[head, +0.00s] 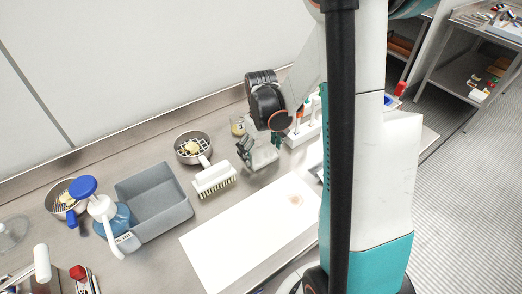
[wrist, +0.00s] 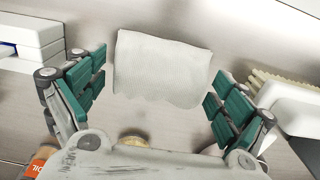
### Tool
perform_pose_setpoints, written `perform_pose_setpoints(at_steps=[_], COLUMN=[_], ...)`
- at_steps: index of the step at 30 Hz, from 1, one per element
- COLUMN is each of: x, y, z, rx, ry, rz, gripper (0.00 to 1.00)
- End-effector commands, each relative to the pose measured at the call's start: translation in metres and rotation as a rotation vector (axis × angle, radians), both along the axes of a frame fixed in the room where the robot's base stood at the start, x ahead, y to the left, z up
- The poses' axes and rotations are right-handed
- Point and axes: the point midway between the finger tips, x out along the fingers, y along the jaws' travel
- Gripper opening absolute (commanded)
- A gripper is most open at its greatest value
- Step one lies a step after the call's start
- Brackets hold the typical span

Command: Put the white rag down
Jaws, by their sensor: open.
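The white rag (wrist: 162,68) lies folded on the steel counter, between the spread fingers of my gripper (wrist: 157,90) in the wrist view. Narrow gaps show between the rag and the green finger pads on both sides. In the head view the rag (head: 264,160) is partly hidden beneath my gripper (head: 258,150), close to the back wall. My gripper is open and holds nothing.
A white brush (head: 214,178) with pale bristles lies left of the rag. A white rack (head: 303,133) stands to its right. A white board (head: 240,235) lies in front.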

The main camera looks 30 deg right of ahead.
Motion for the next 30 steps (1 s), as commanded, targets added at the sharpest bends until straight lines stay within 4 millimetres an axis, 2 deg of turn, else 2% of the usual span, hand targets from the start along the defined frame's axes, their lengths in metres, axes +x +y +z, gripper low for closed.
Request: perform_pose_setpoints(at_steps=[5,15,21,25,30], x=[0.0,0.0,0.0,0.0,0.0], y=[0.0,0.0,0.0,0.0,0.0], z=[0.01,0.077,0.109,0.12,0.123], rx=[0.0,0.0,0.0,0.0,0.0], ry=[0.0,0.0,0.0,0.0,0.0], rz=[0.0,0.0,0.0,0.0,0.0], gripper=[0.93,0.93,0.93,0.93,0.93])
